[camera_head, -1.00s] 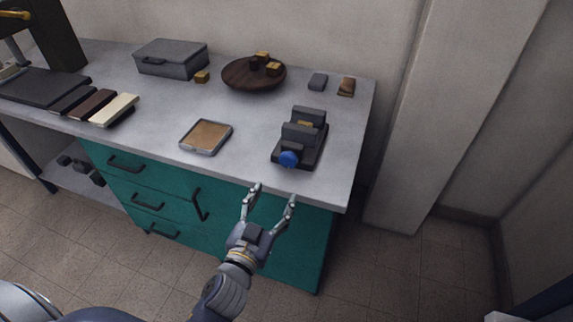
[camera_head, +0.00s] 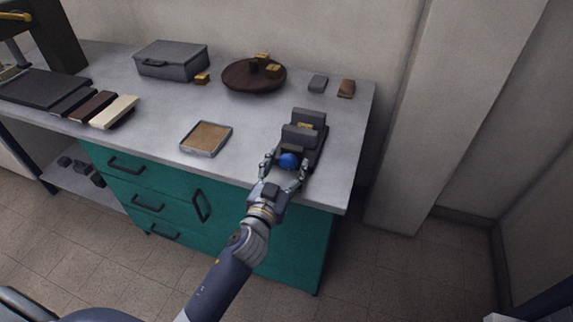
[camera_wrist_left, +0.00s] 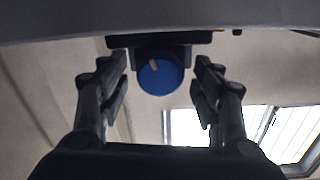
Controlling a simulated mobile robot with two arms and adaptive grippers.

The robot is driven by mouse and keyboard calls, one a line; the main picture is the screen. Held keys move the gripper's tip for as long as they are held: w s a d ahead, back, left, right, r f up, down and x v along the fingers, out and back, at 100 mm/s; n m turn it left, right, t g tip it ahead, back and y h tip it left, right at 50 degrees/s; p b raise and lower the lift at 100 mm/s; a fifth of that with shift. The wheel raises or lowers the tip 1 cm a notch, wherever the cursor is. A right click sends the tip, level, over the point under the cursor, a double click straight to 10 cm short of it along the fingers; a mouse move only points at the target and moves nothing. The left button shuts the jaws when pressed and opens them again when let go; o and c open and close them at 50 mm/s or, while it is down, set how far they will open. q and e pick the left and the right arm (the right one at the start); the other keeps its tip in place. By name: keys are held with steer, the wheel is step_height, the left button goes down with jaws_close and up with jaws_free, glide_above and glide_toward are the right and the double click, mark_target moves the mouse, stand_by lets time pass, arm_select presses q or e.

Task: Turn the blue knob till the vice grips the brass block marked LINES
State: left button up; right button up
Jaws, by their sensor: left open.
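The blue knob (camera_head: 288,160) is on the near end of the dark grey vice (camera_head: 318,148), close to the table's front edge. A brass block (camera_head: 305,126) sits between the vice jaws; its marking is too small to read. My left gripper (camera_head: 284,163) is open, with one finger on each side of the knob. In the left wrist view the knob (camera_wrist_left: 160,76), with a pale pointer mark, lies between the spread fingers (camera_wrist_left: 160,88), and gaps show on both sides. My right gripper is not in view.
A cork-lined tray (camera_head: 186,148) lies left of the vice. A round wooden dish (camera_head: 232,86) with small blocks, a grey case (camera_head: 144,66), and two small blocks (camera_head: 318,82) stand farther back. Dark and pale bars (camera_head: 114,111) lie at the left.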

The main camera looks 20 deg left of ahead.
arm_select(q)
steer(key=shift+w, duration=0.25)
steer(key=c, duration=1.1)
steer(key=shift+m, duration=0.3)
steer(key=m, duration=0.5)
steer(key=shift+d+m+p, duration=0.1)
steer(key=shift+m+p, duration=0.2)
steer(key=shift+p, duration=0.05)
steer(key=m, duration=0.6)
steer(key=shift+f, duration=0.1)
